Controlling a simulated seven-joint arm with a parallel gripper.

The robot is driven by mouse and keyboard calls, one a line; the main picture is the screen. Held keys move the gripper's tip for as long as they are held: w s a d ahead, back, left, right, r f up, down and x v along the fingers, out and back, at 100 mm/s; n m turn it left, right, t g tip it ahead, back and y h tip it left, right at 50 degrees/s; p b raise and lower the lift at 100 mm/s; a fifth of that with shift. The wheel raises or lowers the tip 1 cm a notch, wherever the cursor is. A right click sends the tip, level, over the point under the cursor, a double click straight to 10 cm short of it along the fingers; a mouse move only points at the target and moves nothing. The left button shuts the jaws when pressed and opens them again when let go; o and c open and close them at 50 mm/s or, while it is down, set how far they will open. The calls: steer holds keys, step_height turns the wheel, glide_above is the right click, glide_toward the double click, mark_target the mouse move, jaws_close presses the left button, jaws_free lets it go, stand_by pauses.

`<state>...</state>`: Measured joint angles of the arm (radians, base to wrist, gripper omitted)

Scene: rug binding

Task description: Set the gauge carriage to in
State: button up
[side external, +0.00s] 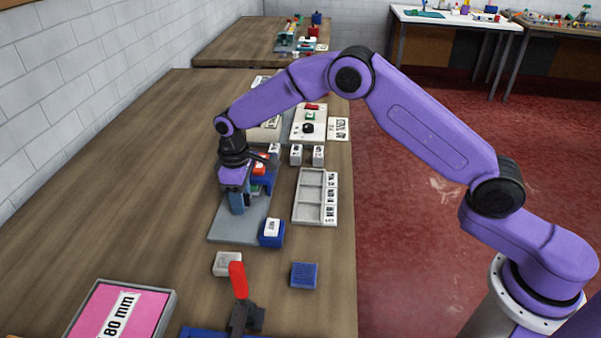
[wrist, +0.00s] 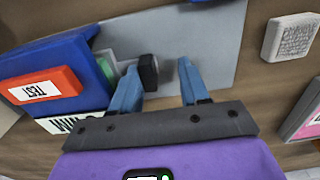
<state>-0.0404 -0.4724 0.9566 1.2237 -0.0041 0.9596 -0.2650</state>
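My gripper (side external: 238,208) points down over the grey base plate (side external: 232,230) on the wooden bench. In the wrist view its two blue fingers (wrist: 158,86) are apart, with nothing held between them. A black knob (wrist: 148,72) on a grey stem shows close beside the left finger; I cannot tell whether they touch. The knob sticks out from a blue housing (wrist: 88,62) with a red TEST label (wrist: 42,87). This knob may belong to the gauge carriage, but I cannot tell for sure.
A blue block with a white top (side external: 271,232) stands at the plate's front right corner. A grey compartment tray (side external: 309,196) lies to the right. A light labelled block (side external: 227,263), a blue block (side external: 304,275) and a red-handled clamp (side external: 238,281) are nearer.

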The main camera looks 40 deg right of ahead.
steer(key=s+a, duration=0.4)
steer(key=shift+a+r, duration=0.1)
steer(key=shift+r, duration=0.25)
step_height(320, 180, up, 16)
steer(key=s+d+r+n, duration=0.1)
steer(key=s+d, duration=0.2)
steer(key=s, duration=0.6)
steer(key=s+d+r, duration=0.1)
steer(key=s+d, duration=0.3)
steer(key=s, duration=0.4)
steer(key=shift+s+d+n, duration=0.3)
steer(key=shift+s+n, duration=0.05)
steer(key=shift+n, duration=0.05)
steer(key=w+a+f+m, duration=0.1)
steer(key=w+a, duration=0.3)
steer(key=w, duration=0.5)
steer(key=w+a+m, duration=0.1)
steer(key=w+a, duration=0.2)
steer(key=w, duration=0.6)
step_height(320, 180, down, 18)
steer(key=shift+a+r, duration=0.1)
